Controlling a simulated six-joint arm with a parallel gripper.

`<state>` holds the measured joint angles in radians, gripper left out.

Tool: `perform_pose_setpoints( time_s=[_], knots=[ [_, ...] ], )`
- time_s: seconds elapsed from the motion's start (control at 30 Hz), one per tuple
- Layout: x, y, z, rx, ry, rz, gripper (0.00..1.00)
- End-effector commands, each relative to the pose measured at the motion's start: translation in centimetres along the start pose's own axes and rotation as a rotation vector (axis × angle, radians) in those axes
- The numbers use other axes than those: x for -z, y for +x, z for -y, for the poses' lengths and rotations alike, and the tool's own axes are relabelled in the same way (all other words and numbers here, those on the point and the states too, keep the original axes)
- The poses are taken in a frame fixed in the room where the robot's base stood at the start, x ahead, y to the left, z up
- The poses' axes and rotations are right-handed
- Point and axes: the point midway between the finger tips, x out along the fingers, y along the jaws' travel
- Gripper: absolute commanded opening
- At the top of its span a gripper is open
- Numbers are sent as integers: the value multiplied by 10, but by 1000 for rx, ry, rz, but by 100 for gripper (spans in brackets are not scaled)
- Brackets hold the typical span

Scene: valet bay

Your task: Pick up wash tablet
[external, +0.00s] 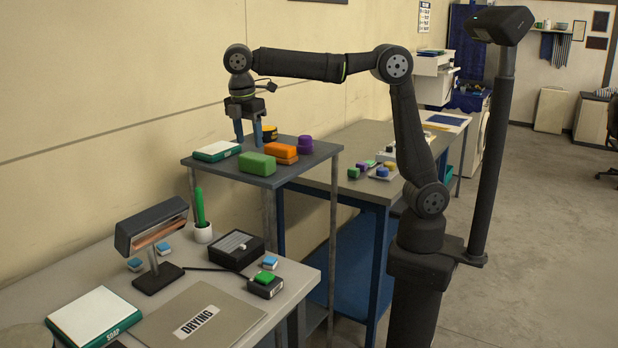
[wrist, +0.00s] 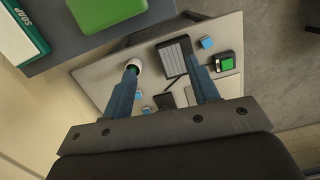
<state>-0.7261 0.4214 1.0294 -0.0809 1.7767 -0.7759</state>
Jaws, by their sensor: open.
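Small blue-and-white blocks that look like wash tablets sit on the lower grey table; one (external: 163,248) is behind the lamp's base and another (external: 135,264) is left of it. The wrist view shows a small blue block (wrist: 207,42) beside the black box and two more, (wrist: 146,110) and (wrist: 139,95), near my left finger. My gripper (external: 248,141) is open with nothing between its blue fingers. The wrist view also shows my gripper (wrist: 161,66).
The lower table carries a lamp (external: 152,230), cactus pot (external: 202,233), black box (external: 237,250), green-topped switch (external: 265,284) and drying mat (external: 215,308).

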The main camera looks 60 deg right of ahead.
Motion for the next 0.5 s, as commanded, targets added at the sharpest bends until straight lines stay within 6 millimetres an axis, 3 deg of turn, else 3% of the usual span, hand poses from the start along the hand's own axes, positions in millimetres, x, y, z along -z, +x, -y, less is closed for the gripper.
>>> perform_pose_setpoints(
  time_s=[0.03,0.1,0.4,0.5],
  knots=[
    [20,-2,20,-7,-52,5,55],
    [41,-5,45,-15,-111,11,55],
    [102,-12,138,-44,-312,33,55],
    [104,22,136,-40,-308,40,55]
  ],
)
